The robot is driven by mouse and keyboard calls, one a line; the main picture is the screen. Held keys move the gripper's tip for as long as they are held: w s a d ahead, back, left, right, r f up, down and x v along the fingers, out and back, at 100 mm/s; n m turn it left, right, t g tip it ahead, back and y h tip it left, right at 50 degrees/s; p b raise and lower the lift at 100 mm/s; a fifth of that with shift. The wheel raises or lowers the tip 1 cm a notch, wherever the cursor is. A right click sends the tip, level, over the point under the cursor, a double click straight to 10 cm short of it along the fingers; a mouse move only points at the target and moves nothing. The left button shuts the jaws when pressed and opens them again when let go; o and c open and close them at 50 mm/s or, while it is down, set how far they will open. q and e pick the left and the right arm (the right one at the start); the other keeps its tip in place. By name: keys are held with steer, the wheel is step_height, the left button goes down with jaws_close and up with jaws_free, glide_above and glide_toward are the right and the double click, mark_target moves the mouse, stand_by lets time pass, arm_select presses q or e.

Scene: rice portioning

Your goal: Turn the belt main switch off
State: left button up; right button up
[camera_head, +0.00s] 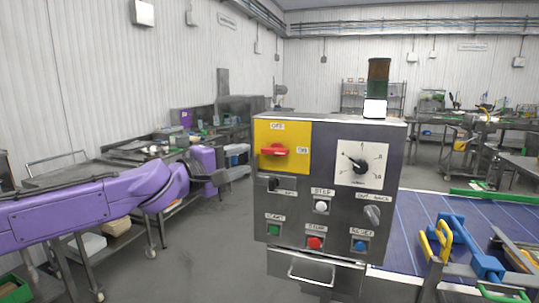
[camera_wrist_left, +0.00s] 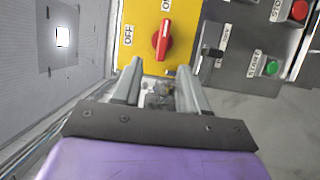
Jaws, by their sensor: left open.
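The belt main switch is a red rotary handle (camera_head: 274,150) on a yellow plate (camera_head: 297,134) at the upper left of the grey control box (camera_head: 325,180). Its handle lies level, in line with the ON label at its right; the OFF label is above it. In the left wrist view, turned on its side, the red handle (camera_wrist_left: 162,40) stands just beyond the fingertips. My left gripper (camera_head: 240,174) is left of the box, pointing toward it. In the wrist view my left gripper (camera_wrist_left: 159,76) is open and empty, apart from the handle. My right gripper is not in view.
Below the switch are a black selector (camera_head: 272,184) and green (camera_head: 274,230), red (camera_head: 315,242) and blue (camera_head: 360,245) buttons. A dial (camera_head: 361,163) is at right. A blue belt (camera_head: 420,225) runs behind the box. Steel tables (camera_head: 60,175) stand at left.

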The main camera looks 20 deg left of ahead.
mark_target(272, 152)
arm_select(q)
steer(key=b+x, duration=0.1)
steer(key=x, duration=0.8)
steer(key=shift+w+d+f+b, duration=0.15)
steer(key=shift+d+f+b, duration=0.05)
steer(key=shift+b, duration=0.1)
steer(key=shift+w+d, duration=0.2)
steer(key=shift+w, duration=0.1)
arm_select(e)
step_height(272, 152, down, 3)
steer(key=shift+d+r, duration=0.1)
arm_select(q)
jaws_close()
